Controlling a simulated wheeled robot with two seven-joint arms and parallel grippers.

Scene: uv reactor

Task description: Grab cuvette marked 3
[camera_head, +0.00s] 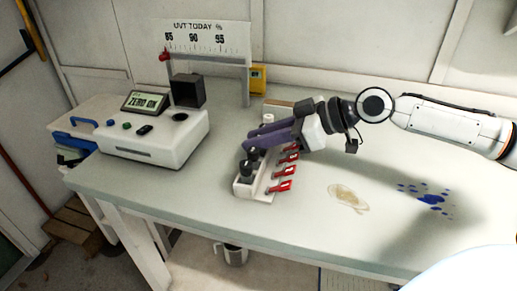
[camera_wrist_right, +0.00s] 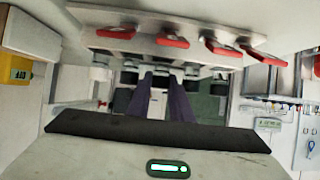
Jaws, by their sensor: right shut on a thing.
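A white rack (camera_head: 243,189) with several red tags (camera_head: 282,186) along its right side stands near the table's front edge. Dark-capped cuvettes (camera_head: 247,168) stand in its near end. My right gripper (camera_head: 250,144) reaches in from the right, low over the rack, with its purple fingers shut on a cuvette that they mostly hide. In the right wrist view the fingers (camera_wrist_right: 162,80) point at the row of cuvettes below the rack's red tags (camera_wrist_right: 172,40). My left gripper is not in view.
A scale board (camera_head: 205,38) stands behind. A brown stain (camera_head: 347,198) and blue spots (camera_head: 430,198) mark the otherwise clear right side of the table.

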